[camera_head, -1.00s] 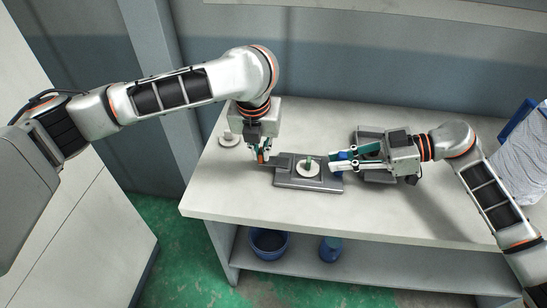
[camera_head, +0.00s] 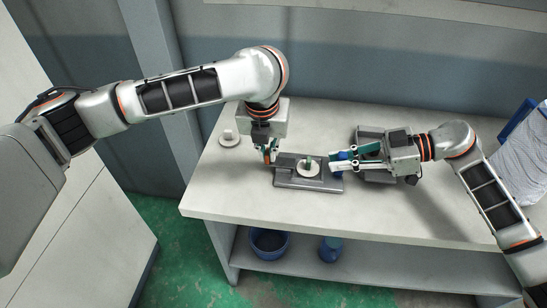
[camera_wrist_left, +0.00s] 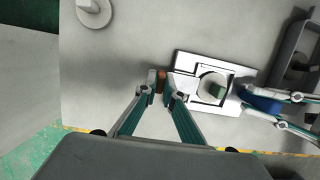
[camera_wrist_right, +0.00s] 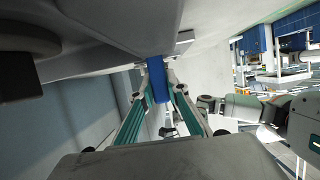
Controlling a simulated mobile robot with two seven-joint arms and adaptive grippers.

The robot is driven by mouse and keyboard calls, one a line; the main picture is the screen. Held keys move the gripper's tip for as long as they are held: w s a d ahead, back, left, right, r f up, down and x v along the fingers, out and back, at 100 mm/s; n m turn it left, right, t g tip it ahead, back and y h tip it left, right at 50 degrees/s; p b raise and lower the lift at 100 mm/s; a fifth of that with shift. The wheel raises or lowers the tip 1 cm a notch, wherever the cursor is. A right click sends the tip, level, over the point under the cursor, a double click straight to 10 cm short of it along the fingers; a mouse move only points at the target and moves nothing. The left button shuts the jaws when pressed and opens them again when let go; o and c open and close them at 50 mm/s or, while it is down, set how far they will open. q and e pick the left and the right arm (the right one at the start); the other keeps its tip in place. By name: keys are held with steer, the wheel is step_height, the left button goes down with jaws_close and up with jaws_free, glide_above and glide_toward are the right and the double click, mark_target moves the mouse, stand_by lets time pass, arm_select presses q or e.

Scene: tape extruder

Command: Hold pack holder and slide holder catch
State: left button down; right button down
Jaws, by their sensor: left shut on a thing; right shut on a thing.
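A grey plate-like fixture (camera_head: 308,184), likely the pack holder, lies on the table. It carries a white disc (camera_head: 308,170) with a green piece (camera_head: 309,161) upright on it; both also show in the left wrist view. My left gripper (camera_head: 269,159) points down at the fixture's left end and is shut on a small orange-brown piece (camera_wrist_left: 161,80), likely the holder catch. My right gripper (camera_head: 335,161) reaches in from the right, shut on a blue part (camera_wrist_right: 157,82) at the fixture's right end. The fingers partly hide both held parts.
A white disc with a knob (camera_head: 229,140) stands at the table's back left. A dark grey fixture (camera_head: 370,134) is behind and under my right gripper. A blue bin (camera_head: 269,242) and a blue bottle (camera_head: 330,249) are on the lower shelf. The table front is clear.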

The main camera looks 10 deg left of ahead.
arm_select(q)
steer(key=shift+d, duration=0.95)
steer(key=c, duration=2.1)
jaws_free()
steer(key=shift+r, duration=0.15)
steer(key=shift+v, duration=3.85)
steer(key=shift+a, duration=0.1)
steer(key=shift+o, duration=0.4)
steer(key=o, duration=0.5)
